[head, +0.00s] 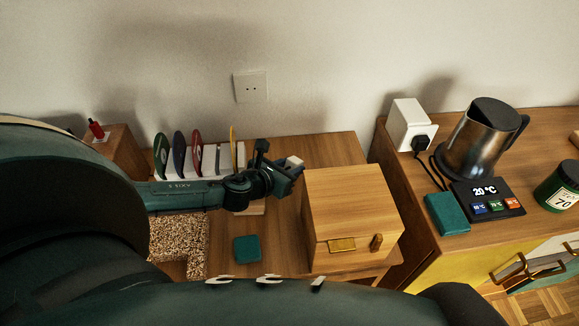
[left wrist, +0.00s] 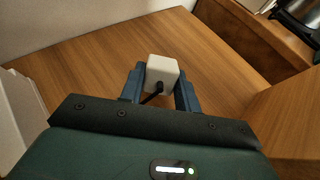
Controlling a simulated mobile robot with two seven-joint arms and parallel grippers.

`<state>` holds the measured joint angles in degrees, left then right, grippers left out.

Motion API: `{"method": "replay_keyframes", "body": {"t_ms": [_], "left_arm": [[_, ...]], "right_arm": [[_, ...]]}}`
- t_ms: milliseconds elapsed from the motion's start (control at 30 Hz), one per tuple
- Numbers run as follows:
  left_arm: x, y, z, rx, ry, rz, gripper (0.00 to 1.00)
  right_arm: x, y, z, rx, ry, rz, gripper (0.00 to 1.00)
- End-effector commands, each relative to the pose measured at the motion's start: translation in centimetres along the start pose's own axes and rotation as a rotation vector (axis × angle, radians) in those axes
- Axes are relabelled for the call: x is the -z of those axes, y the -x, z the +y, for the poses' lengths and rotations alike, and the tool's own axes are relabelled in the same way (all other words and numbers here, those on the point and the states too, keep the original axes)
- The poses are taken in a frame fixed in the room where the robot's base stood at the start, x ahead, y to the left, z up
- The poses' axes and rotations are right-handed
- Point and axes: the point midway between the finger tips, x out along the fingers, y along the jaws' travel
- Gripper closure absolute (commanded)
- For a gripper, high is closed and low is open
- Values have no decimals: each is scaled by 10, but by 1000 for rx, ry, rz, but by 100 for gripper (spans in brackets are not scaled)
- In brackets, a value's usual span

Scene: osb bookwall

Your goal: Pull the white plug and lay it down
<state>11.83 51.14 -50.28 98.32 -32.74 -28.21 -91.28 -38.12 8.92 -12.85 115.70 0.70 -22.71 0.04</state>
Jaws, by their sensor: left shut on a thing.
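The white plug (left wrist: 163,70) is a small pale block with a dark cord at its near side. It sits between the two blue fingers of my left gripper (left wrist: 160,88), which is shut on it. In the head view the plug (head: 295,161) shows at the tip of my left gripper (head: 287,170), over the wooden table behind the wooden box. I cannot tell whether the plug touches the table top. The wall socket (head: 251,87) above is empty. My right gripper is not in view.
A wooden box (head: 350,205) with brass fittings stands right of the gripper. A rack with several upright discs (head: 180,152) stands left. A teal block (head: 247,249) lies in front. A metal jug (head: 480,138) and another white block with a black plug (head: 408,127) stand on the right cabinet.

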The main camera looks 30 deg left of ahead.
Motion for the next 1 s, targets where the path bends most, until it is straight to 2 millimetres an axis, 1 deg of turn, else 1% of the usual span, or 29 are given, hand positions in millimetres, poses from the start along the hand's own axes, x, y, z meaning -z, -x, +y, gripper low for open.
{"method": "replay_keyframes", "body": {"t_ms": [33,500,767,800,1000], "left_arm": [[4,-1,0,0,0,5,100],[20,-4,0,-1,-2,18,100],[26,-6,0,-2,-2,18,100],[24,-6,0,-2,-2,17,64],[22,-6,2,-5,-1,14,47]], "right_arm": [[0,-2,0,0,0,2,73],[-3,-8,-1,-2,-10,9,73],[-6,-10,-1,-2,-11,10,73],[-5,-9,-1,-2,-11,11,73],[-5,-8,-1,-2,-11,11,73]]}}
